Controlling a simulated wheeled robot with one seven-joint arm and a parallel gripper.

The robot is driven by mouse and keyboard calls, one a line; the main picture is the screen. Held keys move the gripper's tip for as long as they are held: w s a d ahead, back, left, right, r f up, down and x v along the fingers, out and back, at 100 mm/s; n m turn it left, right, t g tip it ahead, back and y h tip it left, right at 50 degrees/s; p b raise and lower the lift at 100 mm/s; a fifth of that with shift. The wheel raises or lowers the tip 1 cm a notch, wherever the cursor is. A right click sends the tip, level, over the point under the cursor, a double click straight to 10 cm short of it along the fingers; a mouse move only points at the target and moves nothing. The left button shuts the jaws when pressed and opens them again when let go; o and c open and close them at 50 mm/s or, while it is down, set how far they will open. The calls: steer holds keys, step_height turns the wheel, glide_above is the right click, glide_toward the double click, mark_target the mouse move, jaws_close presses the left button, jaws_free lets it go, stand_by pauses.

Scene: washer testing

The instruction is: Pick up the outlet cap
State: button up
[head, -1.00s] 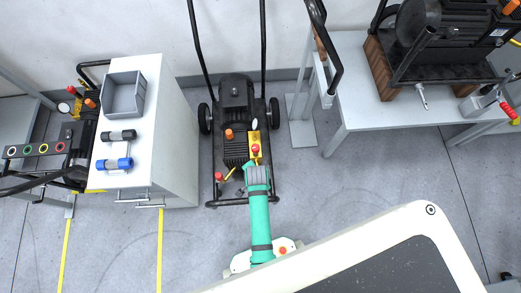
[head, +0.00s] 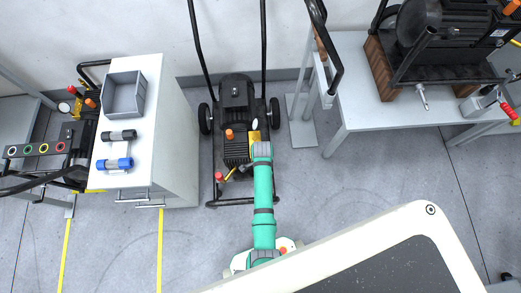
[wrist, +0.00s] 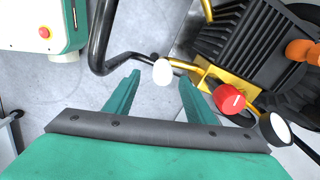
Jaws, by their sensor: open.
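In the wrist view a small white rounded cap (wrist: 162,72) shows between the fingertips of my gripper (wrist: 157,82), near the end of a yellow pipe on the pressure washer. It is probably the outlet cap. My gripper is open, with a finger on either side of the cap in the picture; I cannot tell how far beyond the tips it lies. A red knob (wrist: 228,98) and a white-faced gauge (wrist: 275,128) are just right of the right finger. In the head view my arm hides the fingers and this cap above the washer (head: 236,105).
A black tubular frame (wrist: 100,45) runs just left of the cap. An orange cap (head: 229,134) and a red knob (head: 219,176) are on the washer.

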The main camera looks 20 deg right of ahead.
steer(key=f, duration=0.4)
steer(key=shift+w+a+f, duration=0.2)
steer(key=shift+a+f, duration=0.05)
steer(key=shift+f, duration=0.15)
steer(key=shift+c, duration=0.3)
steer(key=c, duration=1.1)
